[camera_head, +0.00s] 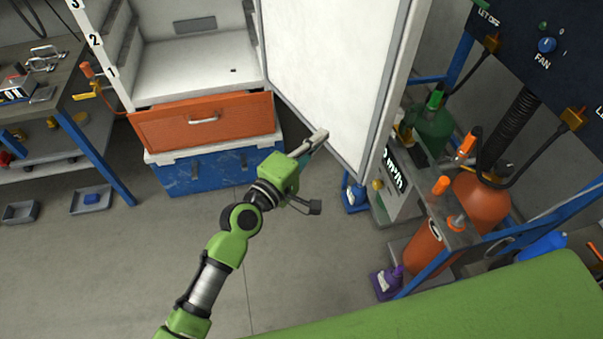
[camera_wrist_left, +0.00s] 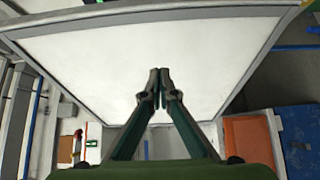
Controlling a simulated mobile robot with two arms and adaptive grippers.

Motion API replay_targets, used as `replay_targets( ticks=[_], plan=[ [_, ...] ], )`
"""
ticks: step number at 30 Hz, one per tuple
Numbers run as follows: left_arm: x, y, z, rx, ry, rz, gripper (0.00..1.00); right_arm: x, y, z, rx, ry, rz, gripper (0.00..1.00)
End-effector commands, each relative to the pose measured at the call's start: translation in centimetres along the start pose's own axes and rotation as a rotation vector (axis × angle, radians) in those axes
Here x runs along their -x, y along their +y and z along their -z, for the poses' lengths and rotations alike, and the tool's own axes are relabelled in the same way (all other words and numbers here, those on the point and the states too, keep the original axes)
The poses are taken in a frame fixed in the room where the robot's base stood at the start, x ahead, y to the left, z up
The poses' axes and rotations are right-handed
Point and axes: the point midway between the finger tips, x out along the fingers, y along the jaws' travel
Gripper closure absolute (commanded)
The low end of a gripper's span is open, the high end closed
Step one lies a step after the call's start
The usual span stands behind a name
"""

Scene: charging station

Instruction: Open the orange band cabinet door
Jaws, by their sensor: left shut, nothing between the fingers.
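The cabinet (camera_head: 185,60) has a white interior, with an orange drawer (camera_head: 175,122) across its lower part. Its white door (camera_head: 335,60) with a grey edge stands swung out wide to the right, and the interior is exposed. My left gripper (camera_head: 317,139) is at the lower part of the door, over its inner face in the picture. In the left wrist view the fingertips (camera_wrist_left: 160,82) are together with nothing between them, and the door (camera_wrist_left: 200,55) fills the view ahead. I cannot tell whether they touch the door. My right gripper is not in view.
A blue box (camera_head: 215,170) forms the cabinet's base. A workbench (camera_head: 60,90) stands at left, with small trays on the floor. Gas cylinders (camera_head: 480,195) and a dark control panel (camera_head: 545,45) crowd the right. A green surface (camera_head: 480,305) spans the lower right. The grey floor between is clear.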

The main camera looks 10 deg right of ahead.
Motion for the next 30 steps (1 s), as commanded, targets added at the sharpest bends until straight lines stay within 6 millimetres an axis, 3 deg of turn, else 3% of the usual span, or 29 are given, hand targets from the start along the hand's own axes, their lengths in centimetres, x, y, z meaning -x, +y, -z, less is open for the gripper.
replay_targets(
  ticks=[7,18,27,30],
  plan=[
    [3.1,-0.2,-1.4,0.003,-0.001,0.002,1.00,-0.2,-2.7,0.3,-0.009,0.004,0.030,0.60],
    [8.2,-0.2,-3.6,0.002,-0.001,0.002,1.00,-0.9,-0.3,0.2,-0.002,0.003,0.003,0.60],
    [9.0,-0.1,-3.9,0.001,0.000,0.001,1.00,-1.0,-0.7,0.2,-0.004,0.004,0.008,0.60],
    [9.0,-1.2,-3.5,-0.012,0.009,0.023,1.00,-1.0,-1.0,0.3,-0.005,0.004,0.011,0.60]
  ],
)
